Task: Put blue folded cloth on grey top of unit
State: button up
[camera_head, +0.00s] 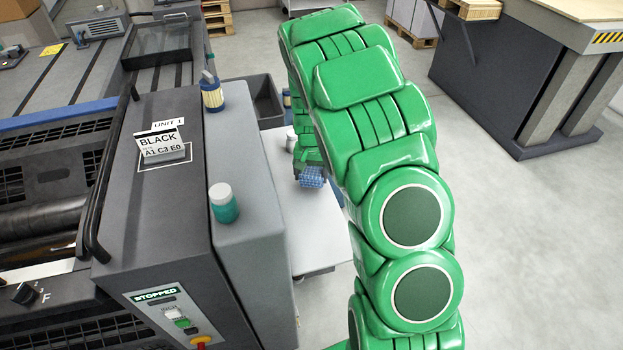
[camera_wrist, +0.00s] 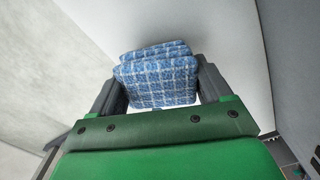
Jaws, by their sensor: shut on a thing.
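The blue folded cloth (camera_wrist: 157,80) has a white check pattern and is folded in layers. My gripper (camera_wrist: 158,90) is shut on it, with one dark finger at each side in the wrist view. In the head view the cloth (camera_head: 312,176) shows small under the end of my green arm, over or close to the white table; I cannot tell whether it touches. My gripper (camera_head: 308,170) is mostly hidden there by the arm. The grey top of the unit (camera_head: 232,150) is to the left of the cloth, beside the dark cover marked UNIT 1.
A teal jar with a white lid (camera_head: 223,203) and a yellow-and-blue bottle (camera_head: 211,93) stand on the grey top. Bare grey lies between them. A BLACK sign (camera_head: 160,146) stands on the dark cover. A white table (camera_head: 318,235) and dark bin (camera_head: 262,100) are beside the unit.

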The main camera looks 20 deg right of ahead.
jog(key=s+a+r, duration=0.1)
jog(key=s+r, duration=0.9)
jog(key=s, duration=0.4)
notch_tip(320, 180, up, 23)
jog(key=n, duration=0.5)
send_over(169, 211)
jog(key=shift+f, duration=6.5)
jog(key=shift+f, duration=0.15)
